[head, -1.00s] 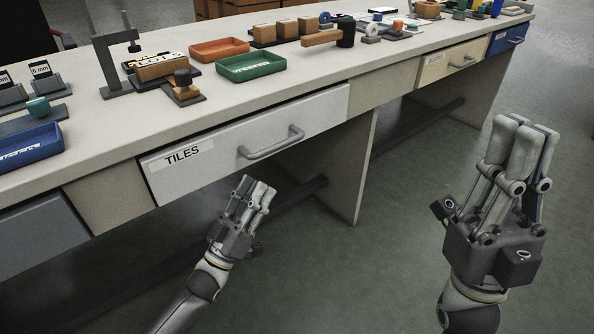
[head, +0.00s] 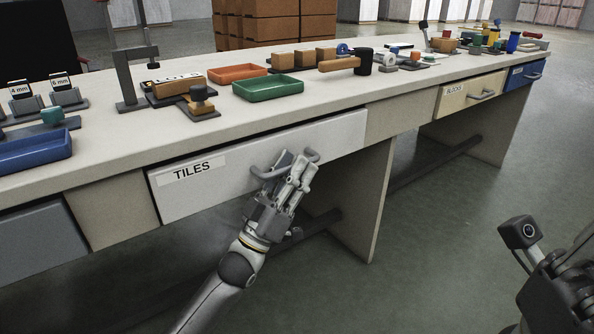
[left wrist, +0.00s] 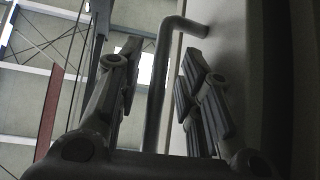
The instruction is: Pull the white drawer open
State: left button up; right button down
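The white drawer (head: 225,178) labelled TILES sits under the bench top, its front looking shut. Its grey bar handle (head: 312,156) is partly hidden by my left gripper (head: 294,163). In the left wrist view, the handle (left wrist: 157,85) runs between the two spread fingers of my left gripper (left wrist: 160,75), with gaps on both sides. The left gripper is open around the handle, not clamped on it. My right gripper (head: 560,290) is only partly in view at the lower right edge, its fingers not clearly visible.
The bench top (head: 120,148) carries an orange tray (head: 237,73), a green tray (head: 268,88), a blue tray (head: 35,150) and several tools. A cream drawer (head: 470,95) and a blue drawer (head: 524,75) are farther right. The floor (head: 430,240) before the bench is clear.

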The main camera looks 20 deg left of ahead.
pick_arm(q)
jog(key=shift+w+d+r, duration=0.2)
jog(key=shift+w+r, duration=0.1)
jog(key=shift+r, duration=0.05)
grip_shut()
